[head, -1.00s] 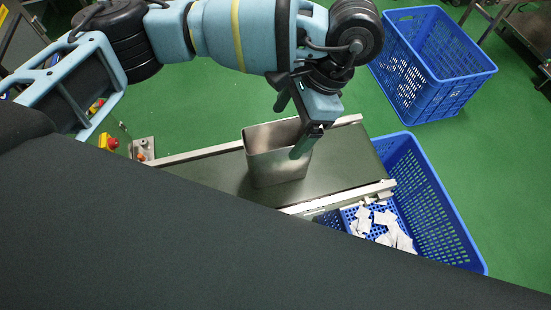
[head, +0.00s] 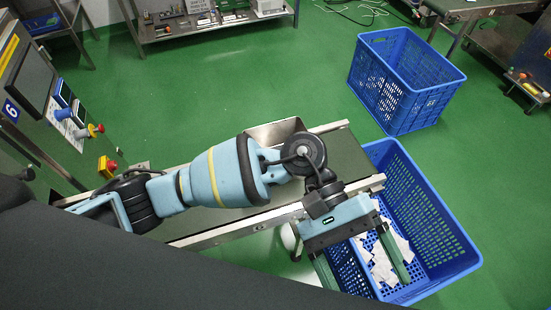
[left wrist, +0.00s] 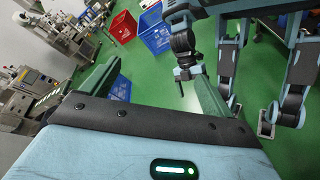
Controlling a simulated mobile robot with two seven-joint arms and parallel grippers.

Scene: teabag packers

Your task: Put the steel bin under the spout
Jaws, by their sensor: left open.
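The steel bin (head: 274,131) stands on the conveyor belt (head: 345,160); my left arm hides most of it, and only its upper rim and part of its inside show. My left gripper (head: 357,264) is open and empty, with its green fingers spread over the near blue crate, to the right of the bin and apart from it. In the left wrist view its fingers (left wrist: 155,95) are wide apart with nothing between them. My right gripper (left wrist: 188,73) shows small in that view; its jaws are unclear. I cannot make out the spout.
The near blue crate (head: 447,240) beside the belt's end holds white teabags (head: 385,262). Another blue crate (head: 405,85) stands on the green floor behind. A machine panel with buttons (head: 65,110) is at the left. The floor between the benches and the belt is clear.

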